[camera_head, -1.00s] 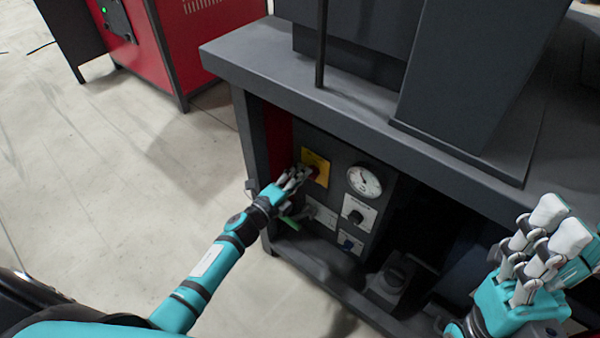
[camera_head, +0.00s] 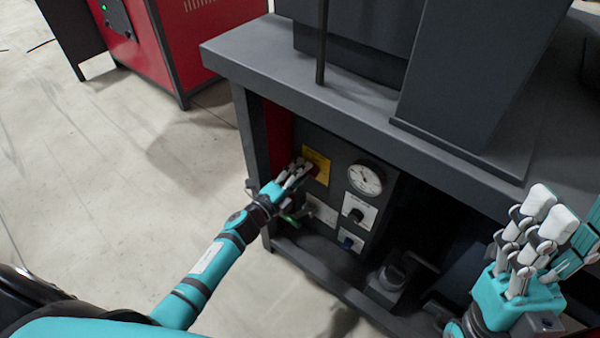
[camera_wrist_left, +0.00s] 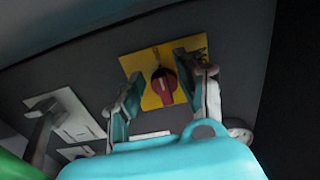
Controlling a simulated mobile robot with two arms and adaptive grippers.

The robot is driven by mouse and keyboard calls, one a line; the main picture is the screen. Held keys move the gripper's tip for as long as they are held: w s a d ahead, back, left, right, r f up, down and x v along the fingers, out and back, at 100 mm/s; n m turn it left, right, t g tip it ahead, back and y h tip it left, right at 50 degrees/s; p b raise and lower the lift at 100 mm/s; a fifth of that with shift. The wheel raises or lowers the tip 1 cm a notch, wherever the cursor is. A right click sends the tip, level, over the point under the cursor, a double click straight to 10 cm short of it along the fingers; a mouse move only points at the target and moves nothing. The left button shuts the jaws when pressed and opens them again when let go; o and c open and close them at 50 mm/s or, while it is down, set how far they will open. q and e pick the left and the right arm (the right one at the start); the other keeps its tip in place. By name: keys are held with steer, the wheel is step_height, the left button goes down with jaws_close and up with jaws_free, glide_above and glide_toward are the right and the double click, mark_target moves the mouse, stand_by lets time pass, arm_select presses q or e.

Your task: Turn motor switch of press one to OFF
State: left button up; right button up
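The motor switch is a red rotary knob (camera_wrist_left: 164,84) on a yellow plate (camera_wrist_left: 146,68). The plate also shows in the head view (camera_head: 322,160), on the dark control panel under the press table. In the wrist view the knob's grip runs nearly upright. My left gripper (camera_head: 302,168) is at the switch, partly covering it in the head view. In the wrist view its two fingers (camera_wrist_left: 157,90) are apart, with the knob in the gap between them; contact cannot be told. My right gripper (camera_head: 550,212) is raised at the right, fingers apart and empty.
A round gauge (camera_head: 365,179) and a black selector switch (camera_head: 357,213) sit right of the yellow plate. The dark press table (camera_head: 280,72) overhangs the panel. A red machine (camera_head: 205,40) stands at the back left. The floor (camera_head: 110,170) left of the press is clear.

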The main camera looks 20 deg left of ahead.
arm_select(q)
steer(key=v, duration=1.2)
